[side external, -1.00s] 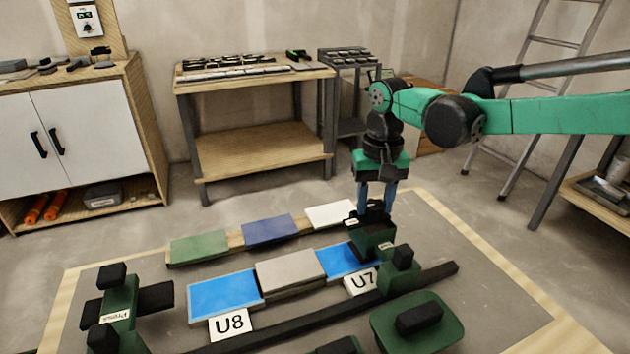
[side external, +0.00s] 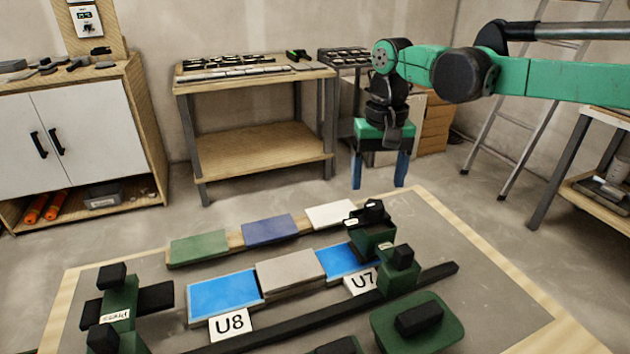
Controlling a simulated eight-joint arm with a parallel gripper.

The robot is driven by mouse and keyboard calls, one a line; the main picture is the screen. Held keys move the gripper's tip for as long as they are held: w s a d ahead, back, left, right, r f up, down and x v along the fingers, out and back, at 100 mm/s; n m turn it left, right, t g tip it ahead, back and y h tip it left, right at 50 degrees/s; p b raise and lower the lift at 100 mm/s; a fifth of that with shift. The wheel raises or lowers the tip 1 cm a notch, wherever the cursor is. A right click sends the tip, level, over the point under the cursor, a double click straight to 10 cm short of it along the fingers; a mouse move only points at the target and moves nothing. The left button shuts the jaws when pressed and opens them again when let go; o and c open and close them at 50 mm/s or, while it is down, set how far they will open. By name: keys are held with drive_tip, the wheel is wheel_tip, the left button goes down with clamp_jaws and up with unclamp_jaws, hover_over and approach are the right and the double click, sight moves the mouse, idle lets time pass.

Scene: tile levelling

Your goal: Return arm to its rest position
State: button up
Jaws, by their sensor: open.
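My gripper (side external: 379,186) hangs in the upper right of the side external view, its two blue fingers apart and pointing down. Nothing is between them. It is above and behind the dark green block with a black top (side external: 373,230), and clear of it. A grey tile (side external: 290,273) lies between two blue tiles, the left one (side external: 222,294) near the U8 label and the right one (side external: 347,260) near the U7 label. The right blue tile is partly hidden by the green block.
A green tile (side external: 198,247), a purple-blue tile (side external: 269,230) and a white tile (side external: 329,214) lie in a row behind. A dark rail (side external: 300,318) and green fixtures, one on the left (side external: 119,305), stand on the board. A workbench (side external: 262,140) and a ladder (side external: 531,92) are behind.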

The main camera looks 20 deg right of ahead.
drive_tip(key=shift+r, duration=0.45)
drive_tip(key=shift+s+d+r, duration=0.1)
drive_tip(key=shift+s+d, duration=0.05)
drive_tip(key=s+d+f+n+t, duration=0.2)
drive_tip(key=s+d+t, duration=0.5)
drive_tip(key=s, duration=0.6)
drive_tip(key=shift+s+d+n, duration=0.3)
drive_tip(key=shift+d+n, duration=0.3)
